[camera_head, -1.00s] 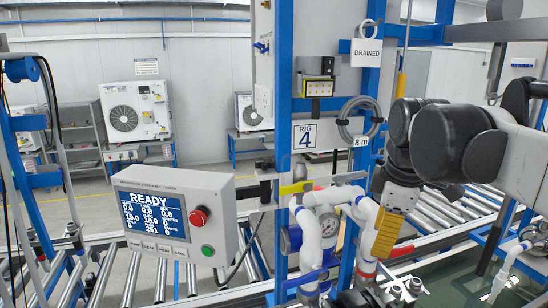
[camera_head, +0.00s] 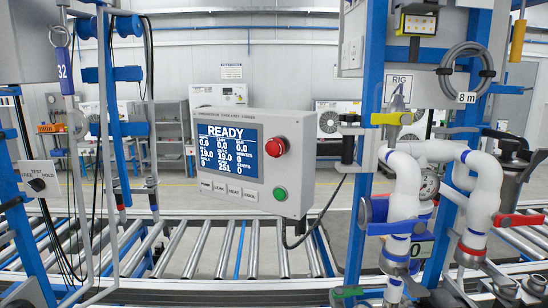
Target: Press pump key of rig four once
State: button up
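The rig four test panel (camera_head: 250,160) is a light grey box on a bracket. It stands left of the rig's blue post. Its blue screen (camera_head: 227,150) reads READY. Below the screen is a row of small labelled keys; the leftmost, the pump key (camera_head: 206,186), seems to read PUMP. A red knob (camera_head: 275,147) and a green button (camera_head: 280,193) are on the panel's right side. The RIG sign (camera_head: 398,83) is on the post, its number mostly covered. A dark shape at the right edge may be my gripper (camera_head: 514,165); its fingers are unclear. Nothing touches the panel.
White pipes (camera_head: 405,195) with valves and a gauge (camera_head: 429,186) stand right of the panel. A roller conveyor (camera_head: 200,248) runs below and behind it. A blue frame with a switch box (camera_head: 38,179) is at the left. The space before the panel looks clear.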

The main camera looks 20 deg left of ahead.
aim_at(207, 184)
jog(key=u, duration=1.4)
